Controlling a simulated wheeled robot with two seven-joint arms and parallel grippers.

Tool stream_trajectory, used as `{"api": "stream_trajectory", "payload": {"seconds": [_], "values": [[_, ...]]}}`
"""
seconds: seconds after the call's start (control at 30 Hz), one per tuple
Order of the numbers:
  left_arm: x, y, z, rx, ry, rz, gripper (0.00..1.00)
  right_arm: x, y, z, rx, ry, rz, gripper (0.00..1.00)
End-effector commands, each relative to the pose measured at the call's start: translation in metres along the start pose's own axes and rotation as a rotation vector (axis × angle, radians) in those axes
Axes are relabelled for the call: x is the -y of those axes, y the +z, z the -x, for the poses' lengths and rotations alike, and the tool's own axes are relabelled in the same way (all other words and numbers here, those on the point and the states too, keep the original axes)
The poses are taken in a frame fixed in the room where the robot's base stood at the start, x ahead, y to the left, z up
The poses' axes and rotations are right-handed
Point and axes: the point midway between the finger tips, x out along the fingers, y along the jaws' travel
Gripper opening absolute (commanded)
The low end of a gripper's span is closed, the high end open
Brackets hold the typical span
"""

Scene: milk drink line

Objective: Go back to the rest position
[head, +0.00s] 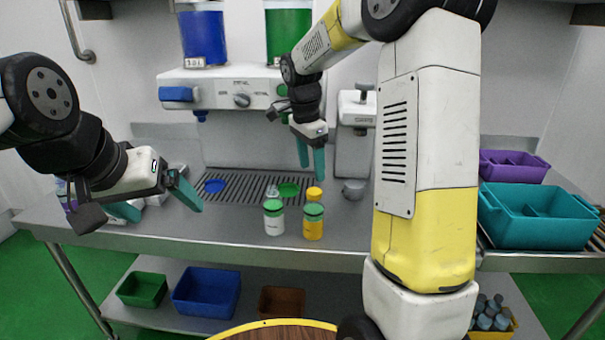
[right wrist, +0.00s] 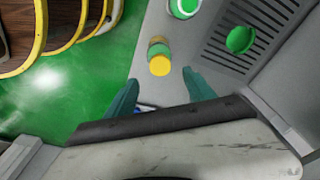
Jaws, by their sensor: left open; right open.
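My left gripper (head: 160,204) is open at the left of the counter, with nothing seen between its teal fingers. My right gripper (head: 311,156) is open and points down over the counter, above the bottles. It also shows in the right wrist view (right wrist: 162,92), its fingers apart and a yellow round top (right wrist: 159,66) in view just beyond them. Nothing is seen gripped. My right arm covers much of the head view's right half.
A white bottle (head: 273,223) and a yellow bottle (head: 313,228), both green-topped, stand on the counter before the drain grate (head: 240,187). The dispenser (head: 225,88) is behind. A teal crate (head: 535,218) and purple crate (head: 512,167) are right; bins (head: 206,293) sit below.

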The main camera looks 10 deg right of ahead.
Motion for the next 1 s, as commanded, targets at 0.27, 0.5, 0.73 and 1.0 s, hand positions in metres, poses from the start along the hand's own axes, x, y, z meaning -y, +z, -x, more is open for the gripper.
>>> {"api": "stream_trajectory", "payload": {"seconds": [0.27,0.5,0.73,1.0], "values": [[0.000,0.000,0.000,0.000,0.000,0.000,0.91,0.000,0.000,0.018,-0.001,-0.001,0.000,0.63],[0.000,0.000,0.000,0.000,0.000,0.000,0.91,0.000,0.000,0.018,0.000,-0.001,0.001,0.63],[0.000,0.000,0.000,0.000,0.000,0.000,0.91,-0.032,0.004,0.046,0.015,-0.079,0.166,0.63],[0.000,0.000,0.000,0.000,0.000,0.000,0.91,-0.122,0.029,0.089,-0.016,-0.304,0.639,0.63]]}}
